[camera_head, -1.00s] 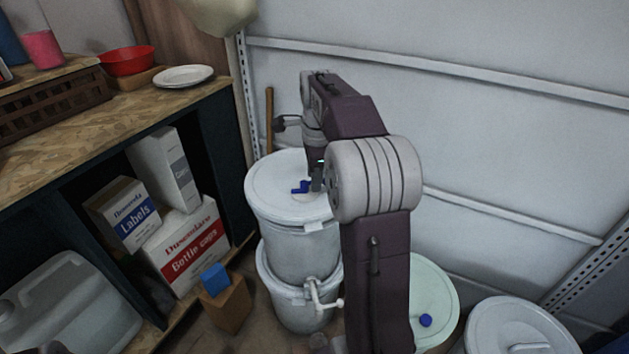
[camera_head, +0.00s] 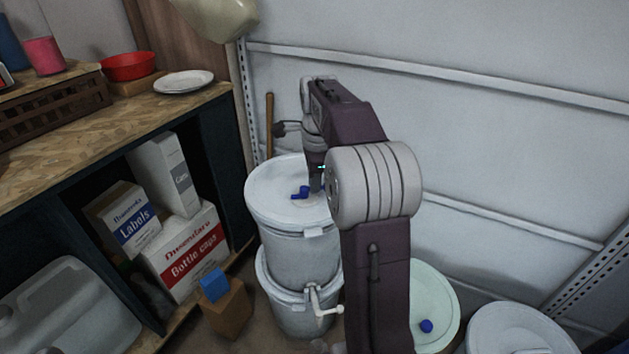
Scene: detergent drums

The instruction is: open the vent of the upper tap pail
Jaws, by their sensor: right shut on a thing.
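The upper tap pail (camera_head: 292,254) is white and lidded, and stands on a lower white pail (camera_head: 298,318). A blue vent piece (camera_head: 300,192) sits on its lid, with a bit of blue also beside the gripper's finger. A white tap (camera_head: 322,302) shows low at the front of the stack. My right gripper (camera_head: 316,188) points down at the lid by the vent and is shut on the blue vent. Its fingertips are partly hidden by my own arm. My left gripper is not in view.
A pale green lid with a blue cap (camera_head: 426,326) and another white lidded drum (camera_head: 515,335) stand at the right. A shelf unit (camera_head: 120,130) with boxes is on the left. A small brown box (camera_head: 228,308) stands on the floor beside the pails.

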